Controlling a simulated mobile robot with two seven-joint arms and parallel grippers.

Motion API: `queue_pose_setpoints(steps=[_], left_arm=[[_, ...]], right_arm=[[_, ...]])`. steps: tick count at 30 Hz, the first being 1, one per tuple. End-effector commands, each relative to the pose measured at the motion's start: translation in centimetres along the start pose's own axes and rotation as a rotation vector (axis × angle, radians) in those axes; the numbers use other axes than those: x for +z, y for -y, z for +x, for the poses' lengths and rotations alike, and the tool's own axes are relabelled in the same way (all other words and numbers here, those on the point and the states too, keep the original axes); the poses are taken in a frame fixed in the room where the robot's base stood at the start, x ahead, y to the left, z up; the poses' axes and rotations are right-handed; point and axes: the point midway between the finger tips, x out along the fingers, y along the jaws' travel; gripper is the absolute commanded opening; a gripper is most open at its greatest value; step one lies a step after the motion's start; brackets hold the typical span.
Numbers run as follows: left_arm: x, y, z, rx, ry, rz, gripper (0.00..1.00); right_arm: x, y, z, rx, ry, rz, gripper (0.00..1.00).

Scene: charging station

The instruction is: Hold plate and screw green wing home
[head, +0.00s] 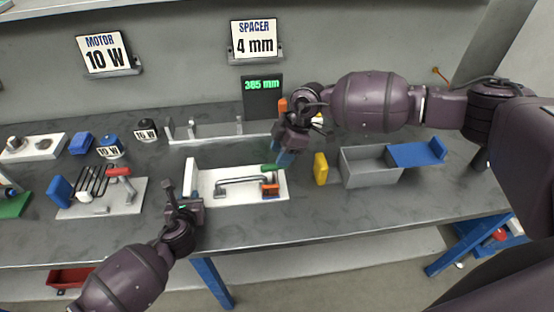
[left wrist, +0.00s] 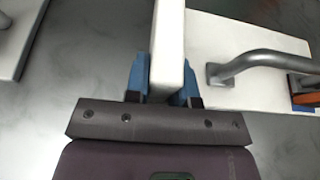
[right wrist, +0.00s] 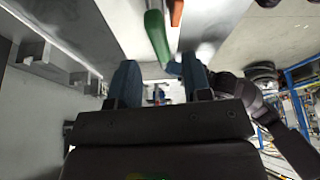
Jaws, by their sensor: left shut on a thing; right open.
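A white plate (head: 240,198) lies on the bench with a grey handle (head: 243,181) on it and an upright white wall at its left end. The green wing (head: 273,169) sits at the plate's right end, above an orange and blue part (head: 270,188). My left gripper (head: 190,203) is shut on the plate's upright wall (left wrist: 168,45), its blue fingers on either side. My right gripper (head: 283,157) is open just above and right of the green wing. In the right wrist view the green wing (right wrist: 157,37) is ahead of the fingers, not between them.
A grey box (head: 370,170) with a blue flap and a yellow block (head: 320,168) stand to the right. A grey rail with posts (head: 215,133) and a display reading 385 mm (head: 262,97) are behind. A fixture with a red handle (head: 105,197) is at left.

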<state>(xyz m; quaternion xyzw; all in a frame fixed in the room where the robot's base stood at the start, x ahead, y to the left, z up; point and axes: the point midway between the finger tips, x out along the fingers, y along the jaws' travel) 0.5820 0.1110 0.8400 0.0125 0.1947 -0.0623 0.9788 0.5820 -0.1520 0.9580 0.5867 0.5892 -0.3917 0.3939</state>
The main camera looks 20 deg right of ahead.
Motion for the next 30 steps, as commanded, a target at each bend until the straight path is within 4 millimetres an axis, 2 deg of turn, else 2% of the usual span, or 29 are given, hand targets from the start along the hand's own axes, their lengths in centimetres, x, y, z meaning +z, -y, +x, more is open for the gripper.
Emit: queue_pose_setpoints(steps=[1,6,12,18,29,30], left_arm=[[0.0,0.0,0.0,0.001,-0.001,0.000,0.00],[0.0,0.0,0.0,0.001,-0.001,0.000,0.00],[0.0,0.0,0.0,0.001,0.000,0.000,0.00],[0.0,0.0,0.0,0.000,0.000,0.000,0.00],[0.0,0.0,0.0,0.000,0.000,0.000,0.00],[0.0,0.0,0.0,0.000,0.000,0.000,0.28]], right_arm=[[0.1,0.0,-1.1,0.002,0.000,0.000,0.45],[0.0,0.0,-4.4,0.002,0.001,0.000,0.45],[0.1,0.0,-7.1,0.000,0.001,0.002,0.45],[0.0,0.0,-8.2,0.000,0.000,0.000,0.45],[0.0,0.0,-8.2,0.000,0.000,0.001,0.45],[0.0,0.0,-8.2,0.000,0.000,0.001,0.45]])
